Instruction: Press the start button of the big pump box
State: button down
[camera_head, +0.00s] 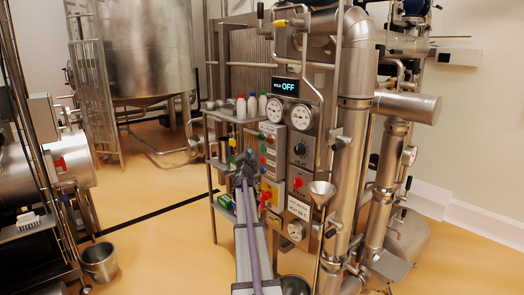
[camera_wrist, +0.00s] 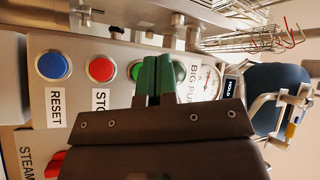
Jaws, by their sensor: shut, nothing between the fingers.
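The big pump box (camera_head: 271,150) is a grey panel box on the machine frame in the head view. In the wrist view, its panel (camera_wrist: 75,38) shows sideways, with a blue button (camera_wrist: 54,66) labelled RESET, a red button (camera_wrist: 100,69) with a partly covered label, and a green button (camera_wrist: 135,70) mostly hidden by my fingers. Another green round piece shows just right of the fingers. My gripper (camera_wrist: 158,62) is shut and empty, with its green fingertips in front of the green area. I cannot tell whether they touch it. My gripper also shows in the head view (camera_head: 250,156), beside the box.
Bottles (camera_head: 252,105) stand on a shelf above my gripper. A red handle (camera_head: 265,200) is below.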

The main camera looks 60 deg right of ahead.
jog(key=shift+s+d, duration=0.2)
jog(key=shift+d, duration=0.6)
jog(key=shift+s+d, duration=0.2)
jog(key=shift+d, duration=0.55)
dwell(0.8)
jog(key=shift+s+d, duration=0.1)
jog(key=shift+d, duration=0.3)
jog(key=shift+s+d, duration=0.1)
jog(key=shift+d, duration=0.25)
dwell(0.5)
jog(key=shift+a, duration=0.75)
jog(key=shift+w, duration=0.2)
jog(key=a, duration=0.2)
jog(key=w+a, duration=0.1)
jog(key=a, duration=0.1)
jog(key=shift+w+a, duration=0.1)
jog(key=shift+a, duration=0.3)
